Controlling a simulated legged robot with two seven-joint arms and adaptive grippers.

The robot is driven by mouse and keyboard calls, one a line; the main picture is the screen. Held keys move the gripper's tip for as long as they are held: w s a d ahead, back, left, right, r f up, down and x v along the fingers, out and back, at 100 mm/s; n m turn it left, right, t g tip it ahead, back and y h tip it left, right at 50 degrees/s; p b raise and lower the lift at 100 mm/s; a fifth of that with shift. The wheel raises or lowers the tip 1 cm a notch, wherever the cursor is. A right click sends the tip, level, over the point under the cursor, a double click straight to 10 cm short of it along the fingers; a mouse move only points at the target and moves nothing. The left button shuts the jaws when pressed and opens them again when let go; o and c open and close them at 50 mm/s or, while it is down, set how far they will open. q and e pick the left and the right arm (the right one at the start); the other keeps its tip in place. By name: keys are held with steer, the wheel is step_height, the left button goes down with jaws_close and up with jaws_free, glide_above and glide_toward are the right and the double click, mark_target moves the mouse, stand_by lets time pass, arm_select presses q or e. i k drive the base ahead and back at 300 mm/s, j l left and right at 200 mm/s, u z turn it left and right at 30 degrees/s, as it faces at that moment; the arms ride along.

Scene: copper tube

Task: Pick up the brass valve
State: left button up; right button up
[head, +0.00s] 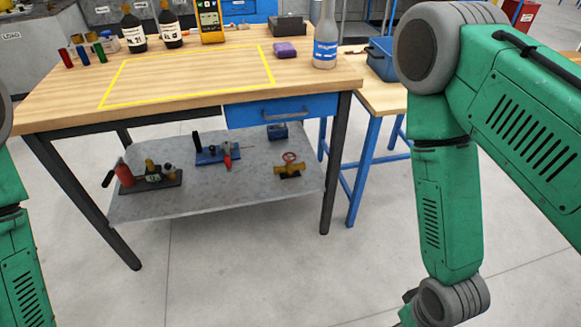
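The brass valve (288,171) is a small yellow-brass body with a red handwheel.
The lower shelf also holds a blue-based tool (213,156), a small blue box (277,132) and a dark-based fixture with a red cylinder (150,180). Bench legs and a blue drawer (280,111) frame the shelf. A yellow-outlined area (107,97) on the benchtop is empty.

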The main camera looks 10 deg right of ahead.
mark_target(290, 169)
steer(key=i+l, duration=0.1)
steer(key=l, duration=0.3)
steer(key=i+l, duration=0.15)
steer(key=l, duration=0.2)
steer(key=i+l, duration=0.1)
steer(key=l, duration=0.3)
steer(key=i+l, duration=0.15)
steer(key=l, duration=0.25)
steer(key=i+l+u, duration=0.1)
steer(key=l, duration=0.25)
steer(key=i+l, duration=0.1)
steer(key=l, duration=0.3)
steer(key=i+l, duration=0.1)
steer(key=l, duration=0.3)
steer(key=i+l, duration=0.45)
